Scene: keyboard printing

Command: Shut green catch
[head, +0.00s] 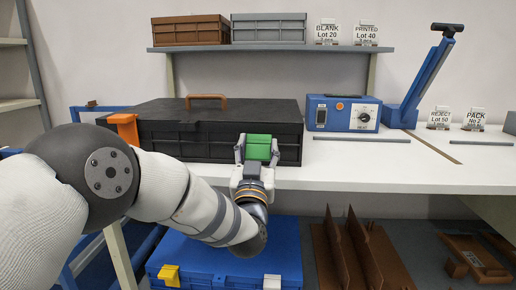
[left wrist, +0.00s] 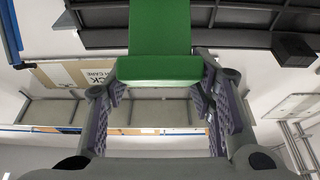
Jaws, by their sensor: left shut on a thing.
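The green catch (head: 258,148) is on the front of the black case (head: 220,131), toward its right end. The case's lid is down. My left gripper (head: 257,158) is at the case front, its fingers on either side of the green catch and shut on it. In the left wrist view the green catch (left wrist: 160,35) runs in from the top, its broad end between the fingers of the left gripper (left wrist: 160,78). Whether the catch is fully latched cannot be told. My right gripper is not in view.
An orange catch (head: 123,124) sits at the case's front left, and an orange handle (head: 207,97) on its lid. A blue control box (head: 343,113) and a blue lever press (head: 422,80) stand to the right. A blue case (head: 228,258) lies below the white table (head: 400,170).

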